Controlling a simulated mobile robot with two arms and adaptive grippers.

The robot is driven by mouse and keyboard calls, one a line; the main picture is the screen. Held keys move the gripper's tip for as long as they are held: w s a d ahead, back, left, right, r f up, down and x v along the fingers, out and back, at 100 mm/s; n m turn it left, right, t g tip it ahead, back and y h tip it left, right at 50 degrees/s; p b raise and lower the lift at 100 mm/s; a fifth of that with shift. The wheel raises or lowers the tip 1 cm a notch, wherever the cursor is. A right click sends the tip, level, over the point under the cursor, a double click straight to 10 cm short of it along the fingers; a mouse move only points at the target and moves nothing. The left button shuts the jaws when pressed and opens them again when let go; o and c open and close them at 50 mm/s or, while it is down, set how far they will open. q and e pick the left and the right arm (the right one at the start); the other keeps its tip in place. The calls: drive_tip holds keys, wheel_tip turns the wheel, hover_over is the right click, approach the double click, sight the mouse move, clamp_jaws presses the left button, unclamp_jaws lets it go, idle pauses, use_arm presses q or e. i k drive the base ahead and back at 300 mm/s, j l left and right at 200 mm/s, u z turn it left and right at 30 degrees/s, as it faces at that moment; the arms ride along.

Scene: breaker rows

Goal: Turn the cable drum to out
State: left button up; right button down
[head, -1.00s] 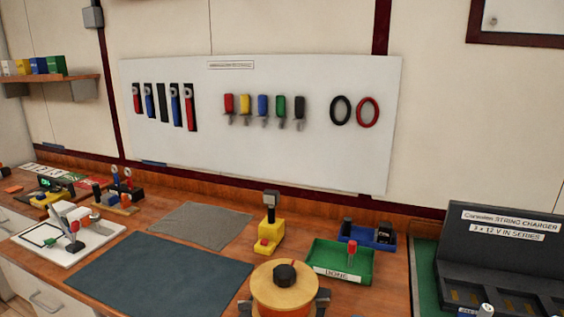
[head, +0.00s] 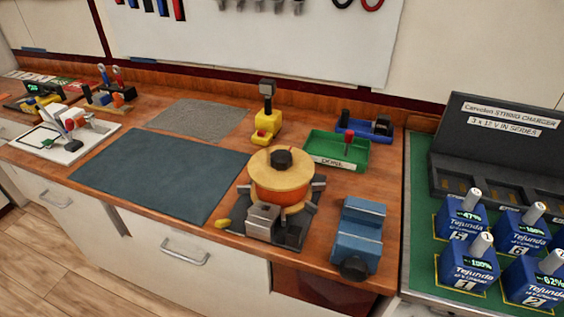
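The cable drum (head: 280,172) stands on a dark base (head: 297,231) near the front edge of the wooden bench. It has a pale wooden top disc with a black knob (head: 281,158) in its centre, and orange cable wound below. A grey metal block (head: 262,219) sits at the front of the base, and a small yellow piece (head: 223,223) lies at its left. Any "out" marking is too small to read. Neither of my grippers is in view.
A blue vise-like block (head: 359,237) stands right of the drum. A green tray (head: 338,150) labelled DONE and a yellow stand (head: 267,122) are behind it. Blue batteries (head: 468,265) and a black charger (head: 500,145) are at right. A dark mat (head: 160,173) leaves free room at left.

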sight(281, 175)
drive_tip(key=k+l, duration=0.3)
drive_tip(key=l, duration=0.15)
drive_tip(key=k+l, duration=0.35)
drive_tip(key=l, duration=0.1)
